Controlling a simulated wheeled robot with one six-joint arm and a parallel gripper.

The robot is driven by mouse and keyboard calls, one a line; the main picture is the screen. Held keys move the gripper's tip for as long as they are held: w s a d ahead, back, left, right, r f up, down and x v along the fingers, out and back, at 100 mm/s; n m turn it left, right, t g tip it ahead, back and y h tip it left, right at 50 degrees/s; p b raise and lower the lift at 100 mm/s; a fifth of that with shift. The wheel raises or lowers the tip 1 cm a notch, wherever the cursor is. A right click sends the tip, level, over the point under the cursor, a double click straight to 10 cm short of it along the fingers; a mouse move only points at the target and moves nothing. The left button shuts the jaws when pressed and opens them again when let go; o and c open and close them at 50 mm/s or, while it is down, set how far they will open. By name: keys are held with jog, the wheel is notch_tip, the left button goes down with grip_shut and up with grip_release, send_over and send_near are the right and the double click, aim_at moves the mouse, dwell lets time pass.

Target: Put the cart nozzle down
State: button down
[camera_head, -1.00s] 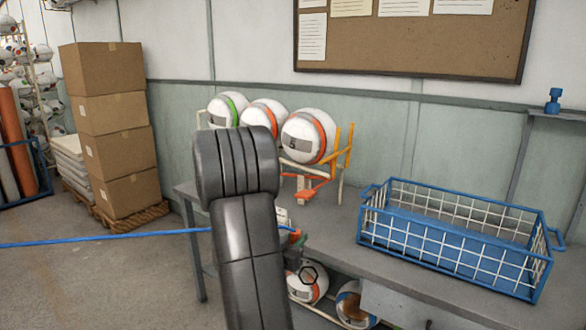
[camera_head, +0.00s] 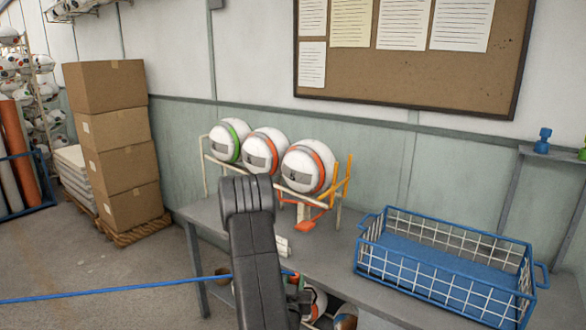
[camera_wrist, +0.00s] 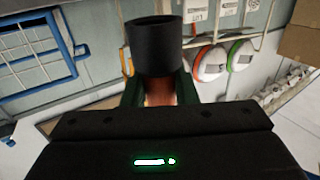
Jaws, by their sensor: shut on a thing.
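The cart nozzle (camera_wrist: 154,45) is in the wrist view as a black cylinder with a reddish part below it. My gripper (camera_wrist: 160,92) is shut on it, with a dark green finger on each side of the reddish part. In the head view my own arm hides most of the gripper and nozzle. A blue hose (camera_head: 120,291) runs in from the left edge and meets an orange bit beside my arm, over the front of the grey table (camera_head: 330,258).
A blue wire basket (camera_head: 440,262) stands on the table's right; it also shows in the wrist view (camera_wrist: 62,50). Stacked boxes (camera_head: 115,140) stand at left. Bare tabletop lies between rack and basket.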

aim_at(294, 277)
jog(key=r+p, duration=0.1)
jog(key=p, duration=0.1)
jog(key=s+r+y+p, duration=0.1)
jog(key=r+p, duration=0.1)
jog(key=shift+n, duration=0.4)
jog(key=shift+s+a+r+n+y+p, duration=0.25)
jog(key=shift+y+p, duration=0.35)
jog(key=shift+p, duration=0.3)
jog(key=s+f, duration=0.5)
jog(key=f, duration=0.1)
jog(key=shift+f, duration=0.1)
